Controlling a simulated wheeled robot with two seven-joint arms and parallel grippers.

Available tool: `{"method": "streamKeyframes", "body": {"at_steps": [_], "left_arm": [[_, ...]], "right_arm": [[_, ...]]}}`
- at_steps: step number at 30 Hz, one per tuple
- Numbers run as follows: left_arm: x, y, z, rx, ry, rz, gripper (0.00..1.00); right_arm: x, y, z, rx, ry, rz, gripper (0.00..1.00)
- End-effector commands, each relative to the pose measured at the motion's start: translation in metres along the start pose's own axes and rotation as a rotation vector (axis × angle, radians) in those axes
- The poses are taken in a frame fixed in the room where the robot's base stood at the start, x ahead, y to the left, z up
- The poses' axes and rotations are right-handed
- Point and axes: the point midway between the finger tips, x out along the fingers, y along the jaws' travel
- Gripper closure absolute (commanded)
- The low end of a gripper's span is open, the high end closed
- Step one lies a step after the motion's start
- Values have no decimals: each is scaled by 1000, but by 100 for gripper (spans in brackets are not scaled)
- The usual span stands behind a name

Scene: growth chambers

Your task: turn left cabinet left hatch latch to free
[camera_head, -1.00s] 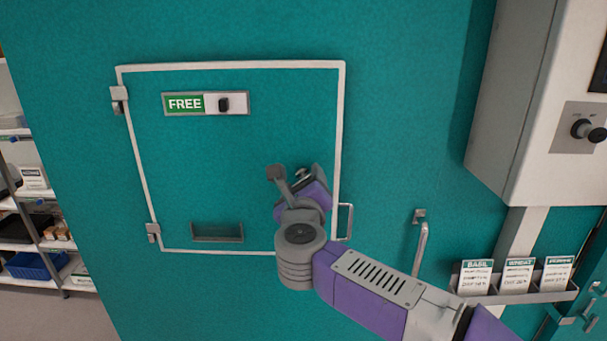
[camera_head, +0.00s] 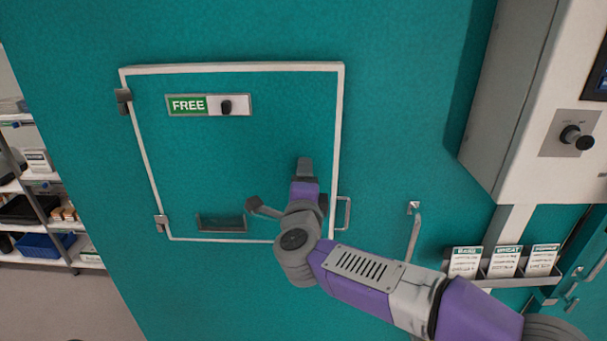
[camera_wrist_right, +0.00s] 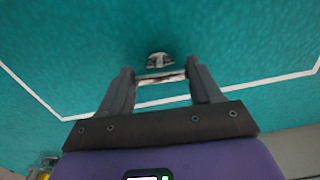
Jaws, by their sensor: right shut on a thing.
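The teal hatch (camera_head: 230,140) sits inside a white frame. The latch is hidden behind the gripper in the head view. My left gripper is not in view.
A pull handle (camera_head: 343,213) is at the hatch frame's right edge, close to my right wrist. A recessed slot (camera_head: 221,223) is low on the hatch. A grey control box (camera_head: 535,100) and a card holder (camera_head: 500,278) are on the right. Shelves stand at far left.

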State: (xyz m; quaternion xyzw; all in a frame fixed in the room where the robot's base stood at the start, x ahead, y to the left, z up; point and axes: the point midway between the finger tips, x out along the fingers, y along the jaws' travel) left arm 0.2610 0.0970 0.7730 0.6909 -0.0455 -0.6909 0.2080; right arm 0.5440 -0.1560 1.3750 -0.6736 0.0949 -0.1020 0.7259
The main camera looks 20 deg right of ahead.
Motion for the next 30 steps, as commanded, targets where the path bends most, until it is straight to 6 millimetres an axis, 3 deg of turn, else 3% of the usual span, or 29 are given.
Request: {"method": "streamKeyframes", "body": {"at_steps": [22,23,27,30], "left_arm": [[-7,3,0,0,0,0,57],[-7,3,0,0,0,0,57],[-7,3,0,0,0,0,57],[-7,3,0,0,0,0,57]], "right_arm": [[0,0,0,-93,1,-2,67],[0,0,0,-93,1,-1,35],[0,0,0,-92,1,-1,13],[0,0,0,-91,1,-1,11]]}}
